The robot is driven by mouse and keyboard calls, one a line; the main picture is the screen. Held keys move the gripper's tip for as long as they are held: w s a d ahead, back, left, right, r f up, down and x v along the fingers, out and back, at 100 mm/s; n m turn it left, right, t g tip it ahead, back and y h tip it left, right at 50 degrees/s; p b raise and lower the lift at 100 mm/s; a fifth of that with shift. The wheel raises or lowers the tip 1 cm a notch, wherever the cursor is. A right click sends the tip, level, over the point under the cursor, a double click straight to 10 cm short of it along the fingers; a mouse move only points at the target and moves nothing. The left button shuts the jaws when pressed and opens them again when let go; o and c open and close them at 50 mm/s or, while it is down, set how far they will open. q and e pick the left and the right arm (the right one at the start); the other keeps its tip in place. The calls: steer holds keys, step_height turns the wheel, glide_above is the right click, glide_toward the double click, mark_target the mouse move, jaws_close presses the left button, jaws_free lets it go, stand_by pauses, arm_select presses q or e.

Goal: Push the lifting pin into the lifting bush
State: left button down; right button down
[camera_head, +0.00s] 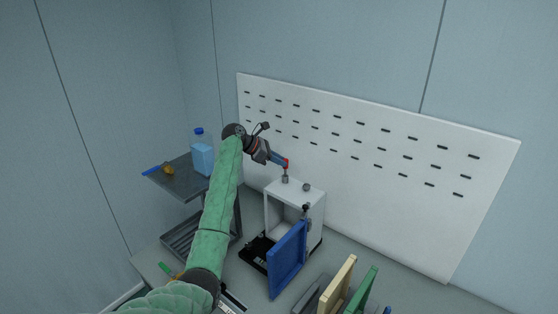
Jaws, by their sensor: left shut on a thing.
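My left arm reaches in from the lower left, and its gripper (283,162) is over the white box-shaped fixture (316,207). The gripper is shut on the lifting pin (285,178), a small upright grey piece with red near its top. The pin's lower end is at the fixture's top face; I cannot tell whether it is in a bush or just above the surface. A small round grey part (306,187) sits on the same top to the right; it may be a lifting bush. My right gripper is not in view.
A blue panel (287,260) stands in front of the fixture, with cream (337,287) and green (360,291) panels to its right. A cart (187,183) at left carries a blue-capped bottle (202,155). A white slotted board (350,150) stands behind.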

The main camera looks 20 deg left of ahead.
arm_select(q)
steer(key=shift+f, duration=1.8)
steer(key=c, duration=1.3)
jaws_free()
steer(key=shift+o, duration=0.2)
